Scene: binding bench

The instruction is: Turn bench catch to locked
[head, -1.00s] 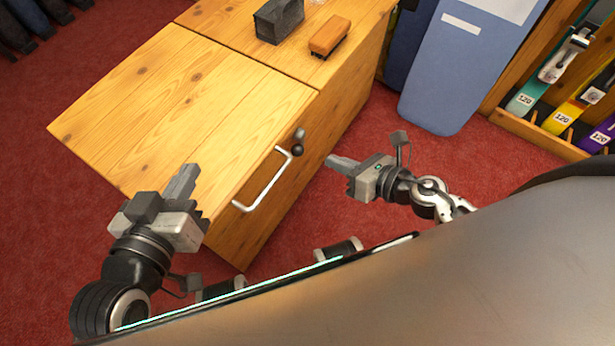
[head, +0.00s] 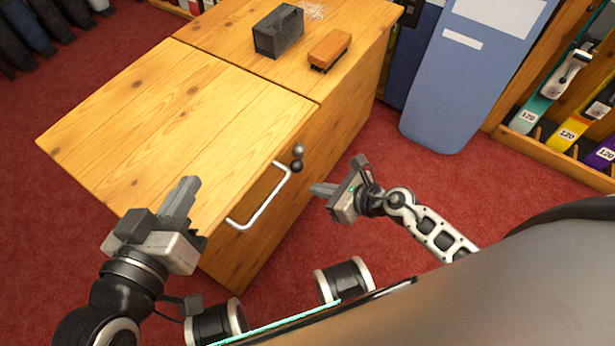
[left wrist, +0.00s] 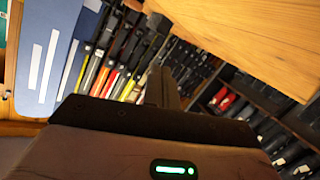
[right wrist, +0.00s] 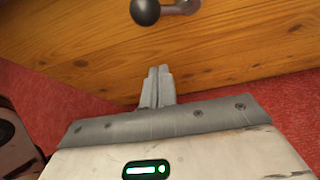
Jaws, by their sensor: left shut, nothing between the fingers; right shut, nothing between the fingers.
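The bench catch (head: 297,159) is a small dark knob on a short metal lever, on the front side of the wooden bench (head: 170,120), near the upper end of the white bar handle (head: 262,198). In the right wrist view the catch's dark ball (right wrist: 146,11) and lever show at the top. My right gripper (head: 316,189) is shut and empty, just right of and below the catch, apart from it; its closed fingers (right wrist: 158,85) point towards the bench side. My left gripper (head: 186,190) is shut and empty, over the near left edge of the bench top.
A dark grey block (head: 278,31) and an orange-brown brush-like block (head: 330,48) sit on the far bench top. A blue panel (head: 465,75) stands behind, beside a shelf of snowboard-like boards (head: 570,125). Red floor (head: 420,185) is open right of the bench.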

